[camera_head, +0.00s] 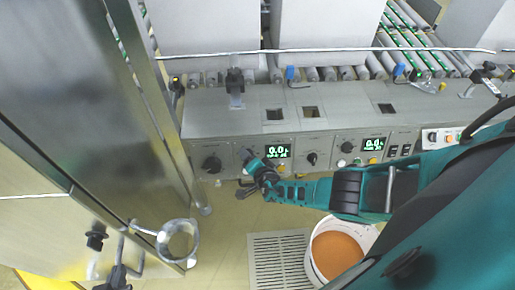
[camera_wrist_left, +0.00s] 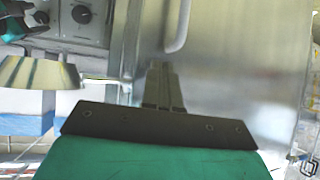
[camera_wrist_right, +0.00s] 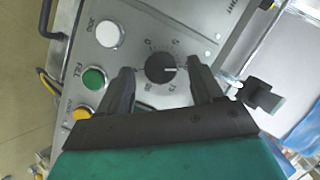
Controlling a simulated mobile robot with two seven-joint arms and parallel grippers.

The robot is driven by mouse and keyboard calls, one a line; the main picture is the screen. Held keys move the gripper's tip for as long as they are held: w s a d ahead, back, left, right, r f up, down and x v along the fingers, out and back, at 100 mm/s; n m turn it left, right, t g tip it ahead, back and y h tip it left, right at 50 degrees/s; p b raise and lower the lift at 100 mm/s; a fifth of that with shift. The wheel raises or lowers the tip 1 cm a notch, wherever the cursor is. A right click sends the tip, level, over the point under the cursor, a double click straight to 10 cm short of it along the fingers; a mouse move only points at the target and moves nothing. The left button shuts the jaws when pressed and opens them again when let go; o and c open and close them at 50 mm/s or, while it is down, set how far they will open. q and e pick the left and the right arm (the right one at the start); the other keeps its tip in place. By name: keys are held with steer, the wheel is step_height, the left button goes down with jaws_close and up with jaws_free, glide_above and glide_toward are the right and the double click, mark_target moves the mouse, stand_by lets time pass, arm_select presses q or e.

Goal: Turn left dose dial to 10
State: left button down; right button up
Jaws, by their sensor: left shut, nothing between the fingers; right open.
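White, green (camera_wrist_right: 95,78) and yellow buttons line the panel beside the dial. A steel cabinet (camera_head: 60,70) stands at the left. A white bucket (camera_head: 318,272) with orange-brown contents stands on the floor.

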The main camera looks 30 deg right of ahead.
steer(key=p+v, duration=0.1)
steer(key=v, duration=1.1)
steer(key=shift+r, duration=0.15)
stand_by(0.3)
steer(key=shift+s, duration=0.1)
stand_by(0.4)
